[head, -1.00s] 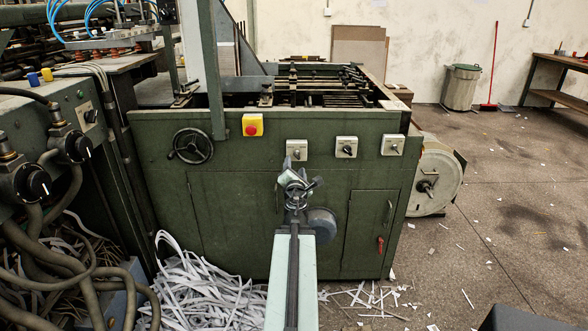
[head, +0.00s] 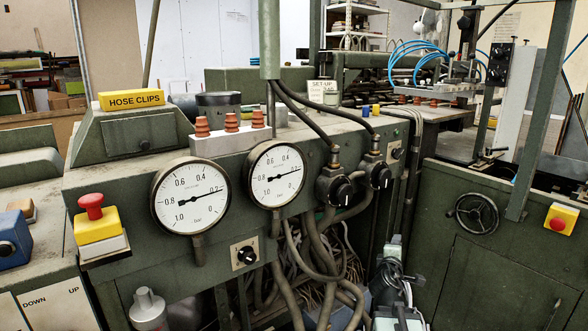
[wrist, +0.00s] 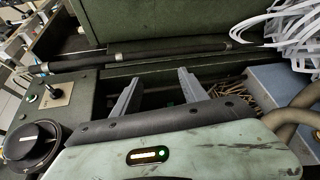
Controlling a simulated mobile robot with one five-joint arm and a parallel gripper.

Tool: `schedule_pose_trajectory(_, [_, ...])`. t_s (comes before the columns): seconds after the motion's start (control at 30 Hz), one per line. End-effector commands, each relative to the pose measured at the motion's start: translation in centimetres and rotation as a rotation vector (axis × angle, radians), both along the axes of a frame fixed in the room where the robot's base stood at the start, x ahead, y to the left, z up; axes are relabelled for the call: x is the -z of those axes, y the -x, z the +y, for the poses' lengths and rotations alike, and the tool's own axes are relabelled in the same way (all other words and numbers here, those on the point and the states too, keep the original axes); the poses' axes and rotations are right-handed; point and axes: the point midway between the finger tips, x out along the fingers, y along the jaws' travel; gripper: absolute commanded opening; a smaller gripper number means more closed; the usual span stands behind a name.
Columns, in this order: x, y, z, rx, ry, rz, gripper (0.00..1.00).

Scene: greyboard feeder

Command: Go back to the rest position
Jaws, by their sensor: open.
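My gripper (wrist: 158,88) is open in the wrist view, with two grey fingers spread apart and nothing between them. Beyond the fingers are the green machine's side and a dark gap. In the head view my arm and gripper (head: 393,270) show at the lower right of centre, in front of hoses and the green machine. No marked rest position can be seen.
A green cabinet (head: 110,180) carries two pressure gauges, with a left gauge (head: 190,198) and a right gauge (head: 275,175). A red stop button (head: 90,206) is at left. Thick hoses (head: 325,255) hang beside my arm. White paper strips (wrist: 290,32) show in the wrist view.

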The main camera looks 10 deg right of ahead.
Motion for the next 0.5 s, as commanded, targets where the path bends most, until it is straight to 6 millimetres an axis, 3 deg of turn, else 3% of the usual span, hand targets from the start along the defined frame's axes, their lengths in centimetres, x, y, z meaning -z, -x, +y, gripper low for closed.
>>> schedule_pose_trajectory(0.03, [2.0,-0.9,4.5,0.012,-0.144,0.002,0.51])
schedule_pose_trajectory(0.13, [6.8,-0.4,11.7,0.096,-0.453,0.052,0.51])
schedule_pose_trajectory(0.2, [10.1,1.0,16.0,0.174,-0.647,0.113,0.51])
schedule_pose_trajectory(0.3, [14.0,3.8,20.7,0.302,-0.871,0.214,0.51])
schedule_pose_trajectory(0.5, [18.6,11.1,26.5,0.63,-1.214,0.432,0.51])
